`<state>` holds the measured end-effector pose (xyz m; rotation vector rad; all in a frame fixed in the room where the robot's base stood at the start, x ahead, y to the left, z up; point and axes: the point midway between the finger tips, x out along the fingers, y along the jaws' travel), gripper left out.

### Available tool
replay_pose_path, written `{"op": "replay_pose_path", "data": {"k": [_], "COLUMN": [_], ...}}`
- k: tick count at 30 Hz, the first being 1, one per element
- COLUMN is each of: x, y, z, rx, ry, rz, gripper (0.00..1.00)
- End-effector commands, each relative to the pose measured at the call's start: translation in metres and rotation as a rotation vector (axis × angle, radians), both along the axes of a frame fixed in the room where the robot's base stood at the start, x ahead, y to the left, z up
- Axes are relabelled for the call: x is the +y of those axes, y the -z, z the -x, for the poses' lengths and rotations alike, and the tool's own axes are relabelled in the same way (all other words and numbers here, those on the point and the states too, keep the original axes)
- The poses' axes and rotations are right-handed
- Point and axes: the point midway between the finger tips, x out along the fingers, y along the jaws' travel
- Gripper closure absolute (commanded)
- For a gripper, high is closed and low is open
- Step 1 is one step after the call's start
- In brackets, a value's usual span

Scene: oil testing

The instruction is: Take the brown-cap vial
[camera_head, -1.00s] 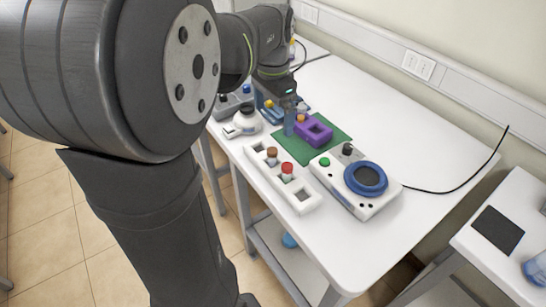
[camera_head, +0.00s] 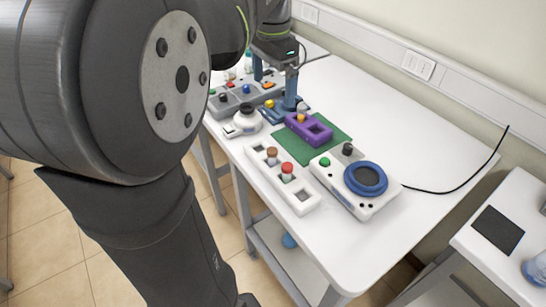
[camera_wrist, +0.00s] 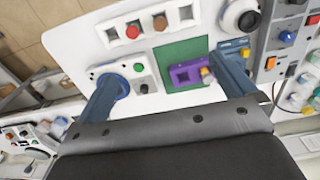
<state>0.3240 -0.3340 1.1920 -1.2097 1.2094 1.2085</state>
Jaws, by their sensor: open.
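The brown-cap vial (camera_head: 271,153) stands in a long white rack (camera_head: 303,197) near the front of the table, beside a red-cap vial (camera_head: 287,169). The wrist view also shows the brown cap (camera_wrist: 160,22) at the top, right of the red cap (camera_wrist: 132,31). My gripper (camera_head: 275,92) is open and empty, with its blue fingers wide apart, above the back part of the table. In the wrist view, my gripper (camera_wrist: 168,64) has its fingers on either side of the green mat and purple holder, away from the rack.
A purple holder (camera_head: 321,133) with a yellow-orange cap sits on a green mat (camera_head: 338,146). A white device with a blue ring (camera_head: 366,193) stands right of the rack. A round white device (camera_head: 245,121) and a grey box (camera_head: 223,106) are behind.

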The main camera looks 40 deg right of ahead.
Motion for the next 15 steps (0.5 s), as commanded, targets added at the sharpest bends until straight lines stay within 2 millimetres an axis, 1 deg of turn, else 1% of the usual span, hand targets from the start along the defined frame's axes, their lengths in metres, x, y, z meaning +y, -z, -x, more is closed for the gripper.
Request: {"op": "replay_pose_path", "data": {"k": [1, 3, 6, 13, 14, 15], "x": [0.000, 0.000, 0.000, 0.000, 0.000, 0.000], "y": [-0.007, -0.013, -0.018, -0.019, -0.019, -0.018], "z": [0.000, 0.000, 0.000, 0.000, 0.000, 0.000], "rx": [-0.001, 0.000, 0.000, 0.000, 0.000, 0.000], "ry": [0.000, 0.000, 0.000, 0.000, 0.000, 0.000], "rz": [0.001, 0.000, 0.000, 0.000, 0.000, 0.000], "gripper": [0.00, 0.00, 0.00, 0.00, 0.02, 0.10]}}
